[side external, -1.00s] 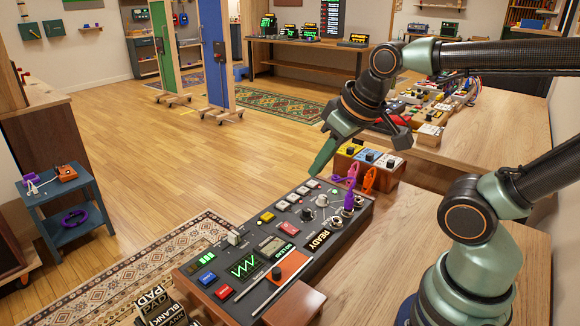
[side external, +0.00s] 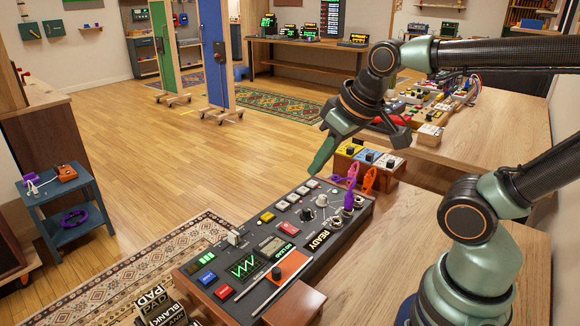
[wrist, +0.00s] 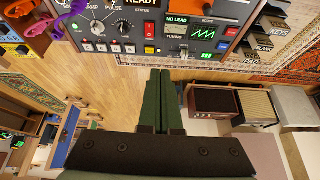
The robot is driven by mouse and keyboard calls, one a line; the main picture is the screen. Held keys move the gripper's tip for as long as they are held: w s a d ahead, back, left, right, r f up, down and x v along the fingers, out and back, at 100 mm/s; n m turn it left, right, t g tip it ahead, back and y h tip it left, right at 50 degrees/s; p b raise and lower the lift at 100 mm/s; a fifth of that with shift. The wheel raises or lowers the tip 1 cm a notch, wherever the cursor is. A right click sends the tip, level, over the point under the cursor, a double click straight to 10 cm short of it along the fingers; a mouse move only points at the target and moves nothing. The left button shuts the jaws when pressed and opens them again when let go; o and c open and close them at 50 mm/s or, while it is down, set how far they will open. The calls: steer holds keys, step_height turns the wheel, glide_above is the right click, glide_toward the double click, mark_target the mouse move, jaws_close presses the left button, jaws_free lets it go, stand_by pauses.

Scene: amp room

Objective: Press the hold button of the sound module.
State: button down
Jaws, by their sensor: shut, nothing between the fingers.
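The sound module (side external: 262,270) is a dark sloped panel with knobs, small displays and coloured buttons, on the wooden bench. A row of pale buttons (side external: 294,197) runs along its far-left edge; the same pale buttons (wrist: 101,47) show at the top of the wrist view, beside a yellow button (wrist: 150,48). I cannot read which button is marked hold. My gripper (side external: 314,172) is shut and empty, pointing down near the far end of the pale row. In the wrist view its green fingertips (wrist: 160,72) are apart from the panel.
Purple and orange cables (side external: 350,185) plug into the module's far right. Small coloured boxes (side external: 368,158) stand behind it. Black labelled pads (side external: 162,308) lie at its near-left side. Open floor (side external: 180,150) lies to the left.

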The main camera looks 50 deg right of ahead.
steer(key=m+g, duration=0.6)
steer(key=m, duration=1.2)
glide_above(268, 216)
steer(key=shift+f, duration=2.6)
steer(key=shift+f, duration=0.1)
step_height(268, 216, down, 14)
steer(key=shift+r, duration=0.1)
